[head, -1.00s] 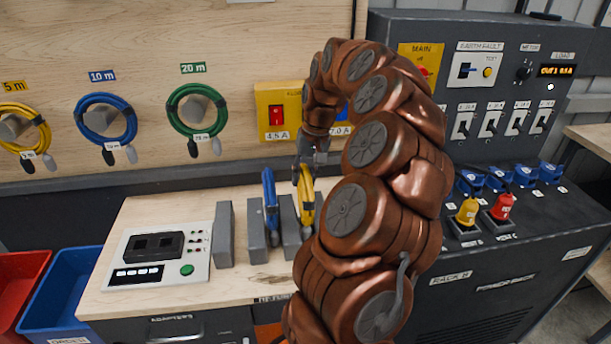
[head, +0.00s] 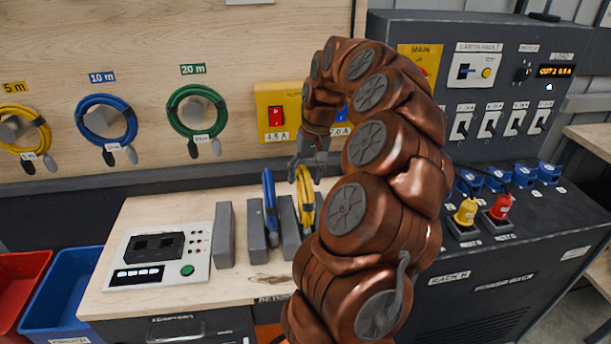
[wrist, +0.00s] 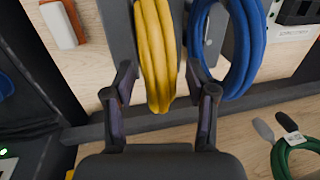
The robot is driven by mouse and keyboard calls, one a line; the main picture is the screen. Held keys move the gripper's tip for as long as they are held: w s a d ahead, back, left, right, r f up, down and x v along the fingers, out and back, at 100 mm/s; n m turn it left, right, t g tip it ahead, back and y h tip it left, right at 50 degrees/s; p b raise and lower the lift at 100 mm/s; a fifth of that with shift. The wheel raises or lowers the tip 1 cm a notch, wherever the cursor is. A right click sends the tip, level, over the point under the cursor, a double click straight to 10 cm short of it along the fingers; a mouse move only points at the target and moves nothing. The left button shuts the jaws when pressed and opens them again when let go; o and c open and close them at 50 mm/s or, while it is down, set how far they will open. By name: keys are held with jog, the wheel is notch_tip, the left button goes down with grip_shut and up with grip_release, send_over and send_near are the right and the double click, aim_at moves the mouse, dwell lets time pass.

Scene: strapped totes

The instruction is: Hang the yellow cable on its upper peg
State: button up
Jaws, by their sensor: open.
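A coiled yellow cable (head: 306,198) stands on edge between grey blocks on the bench, right of a coiled blue cable (head: 269,205). In the wrist view the yellow coil (wrist: 156,45) lies between the fingers, with the blue coil (wrist: 238,50) close by on the right. My gripper (head: 307,170) is open at the top of the yellow coil, and in the wrist view its fingers (wrist: 162,85) stand apart on both sides of the coil. Another yellow coil (head: 41,130) hangs on a grey peg (head: 12,128) under the "5 m" label. My arm hides part of the board.
Blue (head: 132,125) and green (head: 221,118) coils hang on pegs to the right of the 5 m one. A yellow switch box (head: 267,97) sits on the board behind my gripper. A tester panel (head: 157,257) lies on the bench's left. A dark power rack (head: 500,270) stands right.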

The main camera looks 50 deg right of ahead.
jog(key=shift+d+r+b, duration=0.15)
jog(key=shift+r+b, duration=0.15)
jog(key=shift+r, duration=0.4)
jog(key=r, duration=0.1)
jog(key=r+b, duration=0.1)
jog(key=r, duration=0.1)
jog(key=shift+s+r+b, duration=0.25)
jog(key=shift+s+b, duration=0.05)
jog(key=shift+b, duration=0.05)
jog(key=shift+s+r, duration=0.15)
jog(key=shift+r, duration=0.9)
